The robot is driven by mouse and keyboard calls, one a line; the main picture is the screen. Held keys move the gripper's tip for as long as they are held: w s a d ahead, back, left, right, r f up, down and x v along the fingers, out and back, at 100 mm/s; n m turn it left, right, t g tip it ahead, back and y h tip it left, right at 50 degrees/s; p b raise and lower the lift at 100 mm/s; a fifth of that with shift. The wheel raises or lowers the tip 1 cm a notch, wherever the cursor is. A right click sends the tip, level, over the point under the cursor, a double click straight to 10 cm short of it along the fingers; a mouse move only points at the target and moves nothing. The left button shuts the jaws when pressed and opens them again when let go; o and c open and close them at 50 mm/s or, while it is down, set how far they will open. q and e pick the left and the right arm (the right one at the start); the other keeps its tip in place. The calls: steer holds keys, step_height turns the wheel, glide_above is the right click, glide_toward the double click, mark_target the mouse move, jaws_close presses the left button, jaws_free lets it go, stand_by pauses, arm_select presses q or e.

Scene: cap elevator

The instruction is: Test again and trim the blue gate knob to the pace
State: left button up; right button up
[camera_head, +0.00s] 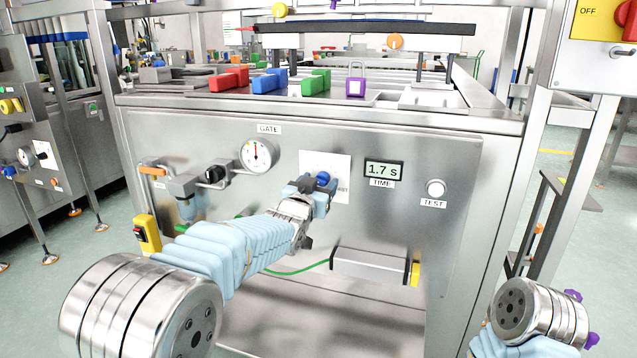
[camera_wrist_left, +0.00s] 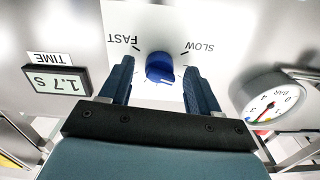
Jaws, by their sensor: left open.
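The blue gate knob (camera_head: 323,178) sits on a white plate (camera_head: 340,165) on the metal front panel. In the left wrist view the knob (camera_wrist_left: 160,68) shows upside down, between the labels FAST and SLOW. My left gripper (camera_head: 316,190) is open at the knob. Its two dark blue fingers (camera_wrist_left: 160,85) stand on either side of the knob, with a gap on each side. The time display (camera_head: 383,170) reads 1.7 s, and also shows in the left wrist view (camera_wrist_left: 57,82). The round white TEST button (camera_head: 436,188) is to its right. My right gripper is out of view.
A pressure gauge (camera_head: 257,154) labelled GATE is left of the knob, beside a regulator (camera_head: 213,174). A grey cylinder (camera_head: 370,268) sits low on the panel. Red, blue, green and purple blocks stand on top of the machine. The panel around TEST is clear.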

arm_select(q)
steer(key=c, duration=1)
steer(key=shift+f+n+b, duration=0.2)
steer(key=shift+n+b, duration=0.2)
steer(key=shift+b, duration=0.35)
steer(key=shift+c, duration=0.2)
steer(key=shift+r, duration=0.2)
steer(key=o, duration=1)
steer(key=shift+o, duration=0.2)
